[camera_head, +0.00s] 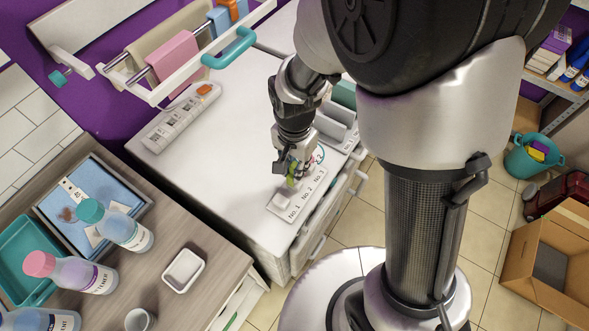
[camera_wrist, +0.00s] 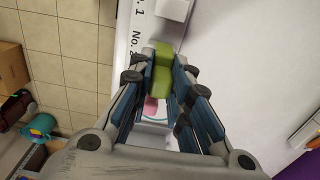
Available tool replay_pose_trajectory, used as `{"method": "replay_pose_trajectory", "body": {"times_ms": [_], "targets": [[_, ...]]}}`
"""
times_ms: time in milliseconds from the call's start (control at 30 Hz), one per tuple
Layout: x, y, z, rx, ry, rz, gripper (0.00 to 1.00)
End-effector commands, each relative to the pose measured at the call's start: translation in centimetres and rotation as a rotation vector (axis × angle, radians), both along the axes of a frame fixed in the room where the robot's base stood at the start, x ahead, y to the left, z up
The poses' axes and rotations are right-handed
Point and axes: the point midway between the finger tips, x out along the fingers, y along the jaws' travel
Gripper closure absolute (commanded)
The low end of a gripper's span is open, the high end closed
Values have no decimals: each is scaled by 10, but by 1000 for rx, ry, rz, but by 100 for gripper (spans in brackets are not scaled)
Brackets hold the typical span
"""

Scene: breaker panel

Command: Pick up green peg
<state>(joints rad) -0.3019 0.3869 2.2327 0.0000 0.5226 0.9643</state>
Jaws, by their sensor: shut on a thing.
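The green peg (camera_wrist: 162,72) is between the two fingers of my gripper (camera_wrist: 160,88) in the wrist view, and the fingers are shut on it. In the head view my gripper (camera_head: 290,170) points down over the white labelled panel (camera_head: 284,207) on the white cabinet top, and a little of the green peg (camera_head: 291,181) shows at the fingertips. The panel bears the labels No. 1, No. 2 and No. 3. A white block (camera_head: 286,199) stands by No. 1. Whether the peg's lower end touches the panel is hidden.
A power strip (camera_head: 181,118) lies at the back left of the cabinet top (camera_head: 222,160). A rail with towels (camera_head: 175,57) hangs above it. Bottles (camera_head: 127,228) and a white dish (camera_head: 183,270) stand on the wooden counter at left. The cabinet top's middle is clear.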

Motion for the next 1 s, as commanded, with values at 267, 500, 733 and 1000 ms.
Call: {"method": "replay_pose_trajectory", "body": {"times_ms": [267,500,733,1000], "targets": [[1,0,85,2,-7,0,95],[1,0,138,1,-3,0,95],[0,0,159,0,-1,0,95],[0,0,161,0,0,0,95]]}}
